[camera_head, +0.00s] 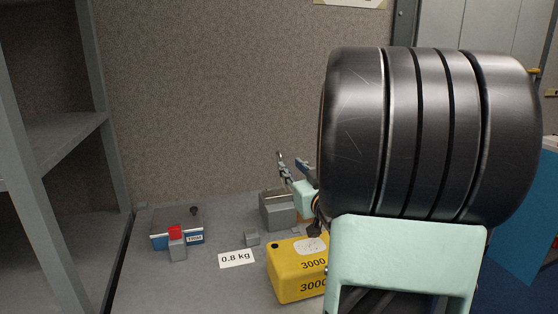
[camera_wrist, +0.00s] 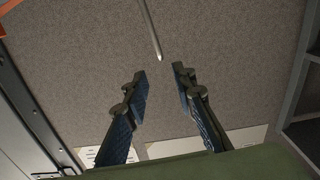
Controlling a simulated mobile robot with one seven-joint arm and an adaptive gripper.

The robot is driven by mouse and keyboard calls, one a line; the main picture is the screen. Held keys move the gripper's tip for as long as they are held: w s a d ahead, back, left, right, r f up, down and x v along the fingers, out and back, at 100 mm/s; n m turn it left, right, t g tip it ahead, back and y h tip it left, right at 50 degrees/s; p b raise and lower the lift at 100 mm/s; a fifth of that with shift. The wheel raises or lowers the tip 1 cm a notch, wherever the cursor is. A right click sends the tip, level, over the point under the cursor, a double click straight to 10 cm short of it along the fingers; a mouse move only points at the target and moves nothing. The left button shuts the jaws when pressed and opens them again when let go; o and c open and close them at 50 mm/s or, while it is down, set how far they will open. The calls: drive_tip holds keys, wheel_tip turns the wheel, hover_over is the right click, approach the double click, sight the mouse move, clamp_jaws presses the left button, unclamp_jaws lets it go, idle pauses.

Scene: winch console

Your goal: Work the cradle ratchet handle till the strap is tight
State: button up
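My gripper (camera_wrist: 160,88) is open and empty in the wrist view, its two dark fingers with blue pads apart. A thin grey rod (camera_wrist: 150,30) comes down from the top edge and ends just beyond the gap between the fingertips, apart from both; it may be the ratchet handle. In the head view my gripper (camera_head: 294,164) is small, above a grey block-like housing (camera_head: 276,211) on the bench. My own arm hides much of the area to its right. I cannot make out the strap or clearly identify the cradle.
A yellow block marked 3000 (camera_head: 296,284) stands at the bench front, partly behind my arm. Grey shelving (camera_head: 60,150) borders the left.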

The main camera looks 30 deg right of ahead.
sight(280, 155)
drive_tip(key=x, duration=1)
drive_tip(key=shift+w, duration=0.1)
drive_tip(key=shift+c, duration=0.2)
clamp_jaws()
